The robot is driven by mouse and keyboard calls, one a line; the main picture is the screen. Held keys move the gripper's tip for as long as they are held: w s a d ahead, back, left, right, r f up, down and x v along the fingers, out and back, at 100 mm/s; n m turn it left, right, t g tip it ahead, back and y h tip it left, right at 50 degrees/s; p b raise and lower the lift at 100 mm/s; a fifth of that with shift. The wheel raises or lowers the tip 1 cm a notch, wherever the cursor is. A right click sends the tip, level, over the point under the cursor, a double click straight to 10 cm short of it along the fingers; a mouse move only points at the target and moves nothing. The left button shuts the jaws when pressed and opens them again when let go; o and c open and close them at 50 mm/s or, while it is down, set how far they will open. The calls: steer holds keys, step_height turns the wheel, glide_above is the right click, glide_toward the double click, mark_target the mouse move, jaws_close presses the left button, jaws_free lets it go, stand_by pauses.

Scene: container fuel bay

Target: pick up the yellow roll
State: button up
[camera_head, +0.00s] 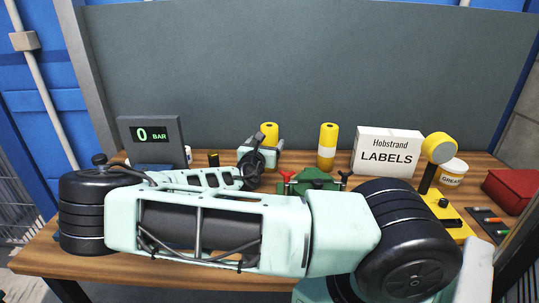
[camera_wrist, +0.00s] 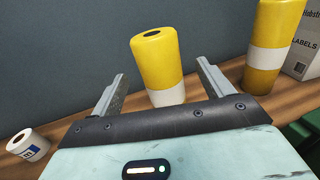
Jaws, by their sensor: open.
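Two upright yellow rolls stand at the back of the bench. The left yellow roll (camera_wrist: 157,62) has a dark hole in its top and a white lower part; in the head view only its upper part (camera_head: 270,131) shows above my gripper. The right yellow roll (camera_head: 328,136) has a white band and also shows in the wrist view (camera_wrist: 274,32). My gripper (camera_wrist: 161,72) is open, with one finger on each side of the left roll in the picture. I cannot tell how far the roll reaches between the fingers; its base is hidden by the gripper body.
A white labels box (camera_head: 387,153) stands right of the rolls. A green clamp-like fixture (camera_head: 313,182) sits in front. A pressure display (camera_head: 150,139) and a small white roll (camera_wrist: 28,145) are to the left. A grey panel (camera_head: 300,60) rises behind.

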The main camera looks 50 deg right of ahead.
steer(key=p+x, duration=0.3)
steer(key=x, duration=0.3)
steer(key=shift+w+d, duration=0.2)
steer(key=shift+d, duration=0.15)
steer(key=shift+f, duration=0.1)
steer(key=c, duration=1.3)
